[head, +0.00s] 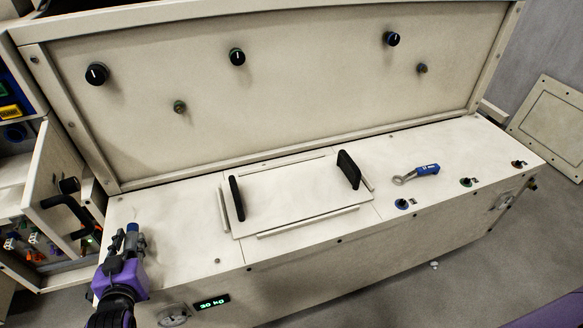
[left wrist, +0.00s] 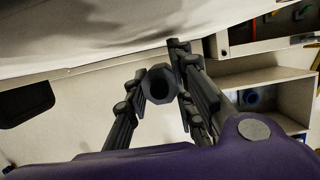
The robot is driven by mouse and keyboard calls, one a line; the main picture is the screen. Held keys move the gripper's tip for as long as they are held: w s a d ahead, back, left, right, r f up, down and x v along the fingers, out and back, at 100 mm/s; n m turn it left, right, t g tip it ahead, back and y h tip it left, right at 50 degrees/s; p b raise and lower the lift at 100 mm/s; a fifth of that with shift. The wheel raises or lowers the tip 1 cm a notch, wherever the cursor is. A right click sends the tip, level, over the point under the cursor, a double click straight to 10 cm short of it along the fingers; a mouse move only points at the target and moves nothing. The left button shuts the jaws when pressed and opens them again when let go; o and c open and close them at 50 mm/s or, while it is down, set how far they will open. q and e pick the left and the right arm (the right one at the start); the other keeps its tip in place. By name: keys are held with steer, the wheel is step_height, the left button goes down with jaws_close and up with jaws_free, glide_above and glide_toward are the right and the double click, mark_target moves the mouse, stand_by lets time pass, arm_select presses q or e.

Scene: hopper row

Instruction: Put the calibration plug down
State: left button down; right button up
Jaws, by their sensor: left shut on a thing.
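My left gripper (head: 127,248) comes up at the front left corner of the cream hopper bench (head: 165,225), its purple body over the edge. It is shut on the calibration plug, whose blue end (head: 132,228) shows at the fingertips in the head view. In the left wrist view the plug shows as a dark, many-sided piece with a round hollow (left wrist: 160,84) between the two fingers. I cannot tell whether the plug touches the bench top. My right gripper is not in view.
A panel lid with two black handles (head: 236,198) lies mid-bench. A blue-handled wrench (head: 426,170) and several small knobs (head: 402,204) are to its right. An open cabinet door (head: 62,185) stands at left. The bench top between gripper and lid is clear.

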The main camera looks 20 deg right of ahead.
arm_select(q)
steer(key=shift+s+f, duration=0.15)
steer(key=shift+f, duration=0.45)
steer(key=c, duration=1.5)
jaws_free()
steer(key=shift+f, duration=0.25)
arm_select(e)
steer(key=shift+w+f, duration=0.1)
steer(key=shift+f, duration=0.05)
arm_select(q)
steer(key=shift+r, duration=0.25)
steer(key=shift+r+p+v, duration=0.2)
steer(key=shift+v, duration=1.8)
steer(key=shift+r+p+v, duration=0.2)
steer(key=shift+v, duration=1.85)
steer(key=shift+r+p+v, duration=0.2)
steer(key=shift+r+v, duration=0.05)
steer(key=shift+v, duration=1.75)
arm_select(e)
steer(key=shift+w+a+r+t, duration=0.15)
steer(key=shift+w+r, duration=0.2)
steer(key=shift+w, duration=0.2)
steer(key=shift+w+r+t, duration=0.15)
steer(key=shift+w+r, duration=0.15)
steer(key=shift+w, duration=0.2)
